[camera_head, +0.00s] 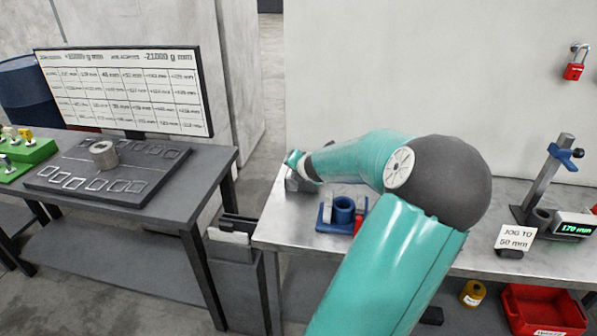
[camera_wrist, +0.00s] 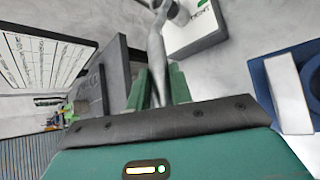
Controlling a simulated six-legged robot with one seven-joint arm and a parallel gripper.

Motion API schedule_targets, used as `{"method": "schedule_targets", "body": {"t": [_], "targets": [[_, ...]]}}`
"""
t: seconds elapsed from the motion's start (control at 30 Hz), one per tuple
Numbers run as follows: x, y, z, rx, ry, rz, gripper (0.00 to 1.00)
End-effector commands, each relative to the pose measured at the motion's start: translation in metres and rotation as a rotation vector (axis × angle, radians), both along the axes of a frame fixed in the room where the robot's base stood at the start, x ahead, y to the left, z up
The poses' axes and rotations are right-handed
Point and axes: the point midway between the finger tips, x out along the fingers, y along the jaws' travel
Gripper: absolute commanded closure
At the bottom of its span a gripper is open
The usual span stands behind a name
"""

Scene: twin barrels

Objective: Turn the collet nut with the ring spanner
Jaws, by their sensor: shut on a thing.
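In the wrist view my gripper (camera_wrist: 155,90) has its green fingers closed on the grey handle of the ring spanner (camera_wrist: 156,60). The handle runs away from the fingers to the top edge, where its ring end is partly cut off. In the head view my gripper (camera_head: 297,160) is at the left end of the metal bench, above a small grey block (camera_head: 296,184), partly hidden by my arm.
A blue holder (camera_head: 326,226) stands on the metal bench (camera_head: 285,232) right of my gripper. Further right are a "JOG TO 50 mm" card (camera_head: 515,238), a post with a blue clamp (camera_head: 545,180) and a 170 mm display (camera_head: 575,226). A dark table (camera_head: 190,185) stands left, across a gap.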

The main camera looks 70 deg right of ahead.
Motion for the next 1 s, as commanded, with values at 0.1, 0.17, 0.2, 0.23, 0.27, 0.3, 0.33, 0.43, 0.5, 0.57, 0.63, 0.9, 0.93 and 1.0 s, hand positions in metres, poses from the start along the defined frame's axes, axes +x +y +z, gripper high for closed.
{"method": "schedule_targets", "body": {"t": [0.1, 0.17, 0.2, 0.23, 0.27, 0.3, 0.33, 0.43, 0.5, 0.57, 0.63, 0.9, 0.93, 1.0], "targets": [[0.003, 0.001, 0.006, -0.003, 0.001, 0.006, 1.00], [0.003, 0.001, 0.008, -0.003, 0.001, 0.006, 1.00], [0.003, 0.001, 0.010, -0.002, 0.000, 0.006, 1.00], [0.003, 0.001, 0.011, -0.002, 0.000, 0.006, 1.00], [0.003, 0.001, 0.012, -0.002, 0.000, 0.006, 1.00], [0.002, 0.001, 0.013, -0.002, 0.000, 0.005, 1.00], [0.002, 0.001, 0.014, -0.002, 0.000, 0.005, 1.00], [0.002, 0.000, 0.017, -0.003, 0.001, 0.003, 1.00], [0.001, 0.000, 0.020, -0.002, 0.000, 0.003, 1.00], [0.001, 0.000, 0.022, -0.002, 0.000, 0.002, 1.00], [0.001, 0.000, 0.024, -0.001, 0.001, 0.002, 1.00], [0.001, 0.000, 0.034, -0.002, 0.001, 0.002, 1.00], [0.001, 0.000, 0.035, -0.002, 0.001, 0.002, 1.00], [0.001, 0.000, 0.038, -0.002, 0.002, 0.001, 1.00]]}}
